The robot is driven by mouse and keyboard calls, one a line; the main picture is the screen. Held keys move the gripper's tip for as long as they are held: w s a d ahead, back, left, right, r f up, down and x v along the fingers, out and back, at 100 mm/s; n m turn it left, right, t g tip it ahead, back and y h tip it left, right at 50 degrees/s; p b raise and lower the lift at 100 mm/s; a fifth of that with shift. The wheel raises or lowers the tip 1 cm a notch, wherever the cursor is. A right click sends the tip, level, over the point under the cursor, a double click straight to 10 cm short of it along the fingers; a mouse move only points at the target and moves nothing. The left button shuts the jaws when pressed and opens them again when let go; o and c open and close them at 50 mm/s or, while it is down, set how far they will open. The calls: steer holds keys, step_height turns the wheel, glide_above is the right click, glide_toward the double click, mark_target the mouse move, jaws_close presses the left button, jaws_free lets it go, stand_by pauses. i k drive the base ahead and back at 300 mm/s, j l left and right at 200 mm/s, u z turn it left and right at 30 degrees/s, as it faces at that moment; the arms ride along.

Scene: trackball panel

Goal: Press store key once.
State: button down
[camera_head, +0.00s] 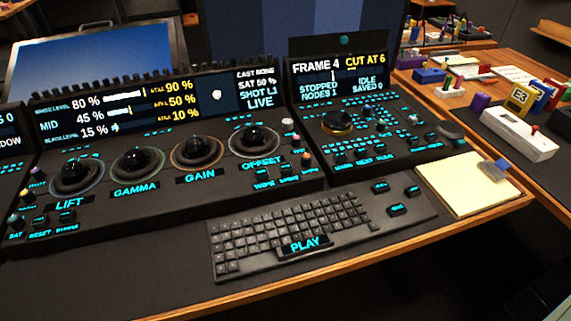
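A dark trackball panel (125,219) stands on the desk, with four black trackballs labelled LIFT (75,176), GAMMA (138,162), GAIN (200,150) and OFFSET (257,139). Small dark keys with cyan labels sit below OFFSET and at the panel's lower left. I cannot make out which key is the store key; most small labels are blurred. The right panel (420,163) has a dial (338,122) and more small keys. Its screen (340,75) reads FRAME 4, CUT AT 6, STOPPED, IDLE and SAVED 0. My gripper is not in view.
A keyboard (300,232) with a PLAY key (305,244) lies in front of the panels. A yellow notepad (472,184) lies at the right by the wooden desk edge (400,239). A side desk at the right holds a white device (518,134) and several coloured objects.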

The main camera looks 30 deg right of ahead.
mark_target(287, 169)
steer(key=k, duration=0.65)
steer(key=z, duration=2)
steer(key=k+j, duration=0.2)
steer(key=j, duration=0.2)
steer(key=k+j, duration=0.2)
steer(key=j, duration=0.2)
steer(key=k+j, duration=0.25)
steer(key=j, duration=0.15)
steer(key=i+j, duration=0.1)
steer(key=j, duration=0.25)
steer(key=i+j, duration=0.15)
steer(key=j, duration=0.2)
